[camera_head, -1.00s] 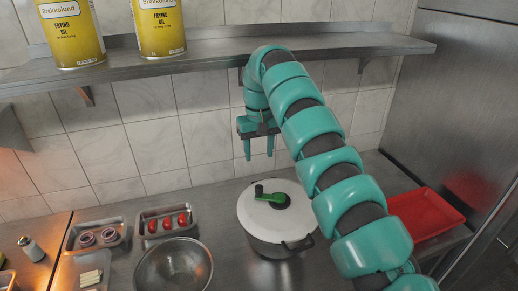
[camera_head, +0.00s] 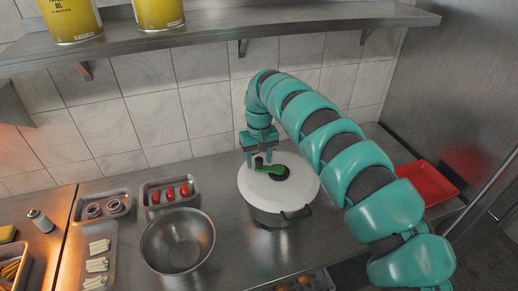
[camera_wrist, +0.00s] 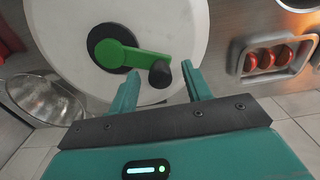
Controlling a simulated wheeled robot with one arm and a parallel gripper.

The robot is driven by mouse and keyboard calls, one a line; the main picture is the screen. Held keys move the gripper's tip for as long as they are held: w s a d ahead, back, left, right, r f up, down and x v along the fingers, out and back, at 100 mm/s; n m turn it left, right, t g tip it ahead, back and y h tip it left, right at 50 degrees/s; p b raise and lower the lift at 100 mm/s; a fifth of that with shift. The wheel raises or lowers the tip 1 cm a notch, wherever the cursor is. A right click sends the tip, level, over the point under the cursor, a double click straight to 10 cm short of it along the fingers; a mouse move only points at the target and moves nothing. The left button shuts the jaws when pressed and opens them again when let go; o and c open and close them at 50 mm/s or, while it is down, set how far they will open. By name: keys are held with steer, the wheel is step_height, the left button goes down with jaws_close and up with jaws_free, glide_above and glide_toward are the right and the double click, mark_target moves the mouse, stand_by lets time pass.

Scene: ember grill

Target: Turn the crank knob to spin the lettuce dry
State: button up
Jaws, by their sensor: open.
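The salad spinner (camera_head: 262,193) stands on the steel counter, a pot-shaped body with a white lid (camera_wrist: 185,25). On the lid is a green crank arm (camera_head: 272,169) on a dark hub, with a black knob (camera_wrist: 160,73) at its outer end. My gripper (camera_head: 259,165) is open just above the lid, at the crank's knob end. In the wrist view the two teal fingers (camera_wrist: 158,82) stand apart on either side of the knob, with gaps between. No contact shows. Lettuce is hidden under the lid.
A metal bowl (camera_head: 178,241) stands left of the spinner, with a tray of tomatoes (camera_head: 170,195) and a tray of onion rings (camera_head: 104,208) behind. A red tray (camera_head: 427,184) lies to the right. A shelf (camera_head: 300,22) with oil tins hangs above.

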steer(key=shift+s+f, duration=0.1)
steer(key=shift+f, duration=0.35)
